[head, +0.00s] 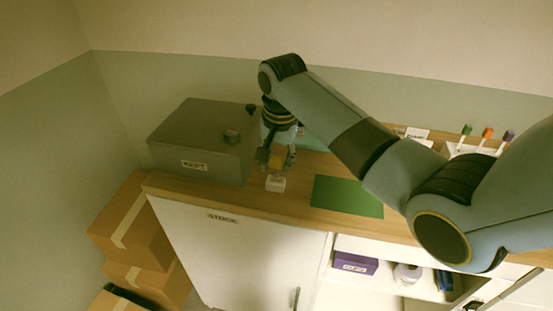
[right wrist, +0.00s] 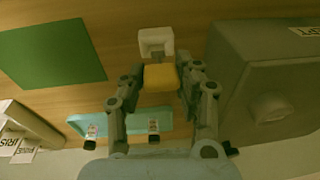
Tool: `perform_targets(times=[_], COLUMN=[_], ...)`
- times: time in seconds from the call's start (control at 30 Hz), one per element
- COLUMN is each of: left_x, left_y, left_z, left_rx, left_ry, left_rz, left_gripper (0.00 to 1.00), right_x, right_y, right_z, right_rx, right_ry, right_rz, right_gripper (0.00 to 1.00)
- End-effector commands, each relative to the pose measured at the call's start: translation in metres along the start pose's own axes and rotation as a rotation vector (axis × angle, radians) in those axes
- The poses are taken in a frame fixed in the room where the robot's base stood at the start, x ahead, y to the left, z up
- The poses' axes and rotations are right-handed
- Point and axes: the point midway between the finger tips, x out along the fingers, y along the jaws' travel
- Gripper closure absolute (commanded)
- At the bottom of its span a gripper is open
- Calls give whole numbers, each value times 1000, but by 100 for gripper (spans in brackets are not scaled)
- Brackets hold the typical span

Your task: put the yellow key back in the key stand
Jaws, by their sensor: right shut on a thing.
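The yellow key (right wrist: 160,77) is between the fingers of my right gripper (right wrist: 156,90), which is shut on it. In the head view the yellow key (head: 277,161) also shows at the fingertips, low over the wooden counter. A small white notched block (head: 275,184), which looks like the key stand, is on the counter just below the key. It also shows in the right wrist view (right wrist: 155,40), right beyond the key. I cannot tell whether key and block touch. My left gripper is out of view.
A grey box (head: 198,140) with a knob and a KEPT label stands close left of the gripper. A green mat (head: 346,196) lies to the right. A pale blue tray (right wrist: 118,124) with small items is behind. Coloured-tipped sticks (head: 487,133) stand at the right.

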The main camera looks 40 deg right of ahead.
Motion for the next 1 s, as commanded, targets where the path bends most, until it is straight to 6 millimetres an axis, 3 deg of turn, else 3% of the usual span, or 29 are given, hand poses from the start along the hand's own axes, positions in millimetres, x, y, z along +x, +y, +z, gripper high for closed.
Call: perform_targets(times=[1.0], left_x=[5], left_y=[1], left_z=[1], left_rx=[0], left_ry=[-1], left_rz=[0], left_gripper=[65], right_x=[21], right_y=[2], right_z=[2], right_rx=[0], right_ry=[0], right_rz=[0], right_gripper=[100])
